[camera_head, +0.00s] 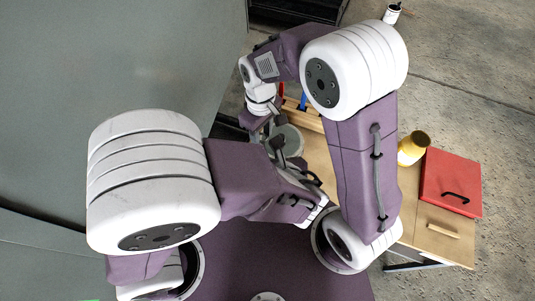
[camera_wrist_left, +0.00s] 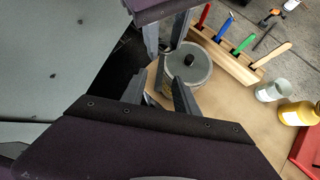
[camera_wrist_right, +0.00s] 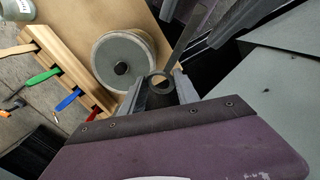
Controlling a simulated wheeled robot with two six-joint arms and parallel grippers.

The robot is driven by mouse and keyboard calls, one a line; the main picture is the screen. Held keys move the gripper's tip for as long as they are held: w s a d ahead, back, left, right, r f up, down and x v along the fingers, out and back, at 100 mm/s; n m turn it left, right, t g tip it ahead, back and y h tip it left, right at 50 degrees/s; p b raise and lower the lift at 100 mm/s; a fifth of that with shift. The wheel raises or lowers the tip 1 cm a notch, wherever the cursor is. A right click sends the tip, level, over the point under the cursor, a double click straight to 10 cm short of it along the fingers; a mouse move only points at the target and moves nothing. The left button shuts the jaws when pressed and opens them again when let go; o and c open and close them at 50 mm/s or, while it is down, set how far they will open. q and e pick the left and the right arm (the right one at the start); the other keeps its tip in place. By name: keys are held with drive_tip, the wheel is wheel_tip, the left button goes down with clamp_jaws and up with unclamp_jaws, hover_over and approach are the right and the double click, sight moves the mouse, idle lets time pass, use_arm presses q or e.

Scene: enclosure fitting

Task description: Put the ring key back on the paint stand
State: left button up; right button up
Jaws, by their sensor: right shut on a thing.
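A round grey stand (camera_wrist_left: 188,62) with a dark knob in its middle is on the wooden table; I take it as the paint stand. It also shows in the right wrist view (camera_wrist_right: 124,58). My right gripper (camera_wrist_right: 160,88) is shut on a dark piece with a ring-shaped end, the ring key (camera_wrist_right: 158,81), beside the stand and apart from its knob. My left gripper (camera_wrist_left: 160,97) is open and empty, its fingers close to the stand's near side and to the right gripper. In the head view my arms hide much of the stand.
A wooden rack (camera_wrist_left: 232,58) with several colour-handled tools stands behind the stand. A grey cup (camera_wrist_left: 272,92), a yellow bottle (camera_head: 412,149) and a red box (camera_head: 450,180) are farther right. A large grey panel (camera_head: 120,60) bounds the left. My two grippers crowd the space beside the stand.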

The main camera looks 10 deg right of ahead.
sight(264, 147)
use_arm(q)
drive_tip(key=shift+x, duration=1.8)
clamp_jaws()
use_arm(e)
drive_tip(key=o, duration=1.2)
